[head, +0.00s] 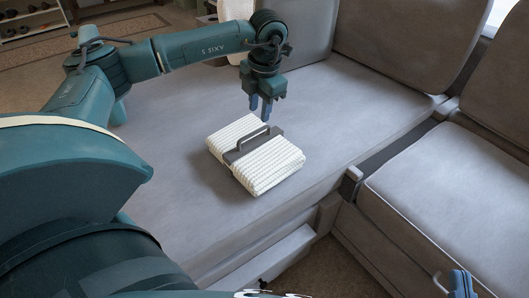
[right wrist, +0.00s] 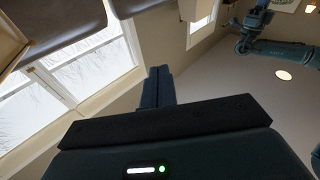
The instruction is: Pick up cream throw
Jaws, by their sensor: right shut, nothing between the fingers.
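The cream throw (head: 268,168) is a folded, ribbed bundle with a dark grey band and raised handle (head: 253,139) across its middle. It lies on the grey sofa seat in the head view. My left gripper (head: 260,108) hangs fingers-down just above and behind the handle; its two blue fingers are apart with nothing between them. My right gripper (head: 460,283) shows only in part at the bottom right corner of the head view. In the right wrist view its fingers (right wrist: 158,88) are together and empty. The throw is not in that view.
The sofa seat (head: 190,195) around the throw is clear. Back cushions (head: 400,40) stand behind it, and another seat section (head: 445,205) is at right. A pale cloth (head: 236,12) hangs at the back. Windows (right wrist: 70,70) show in the right wrist view.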

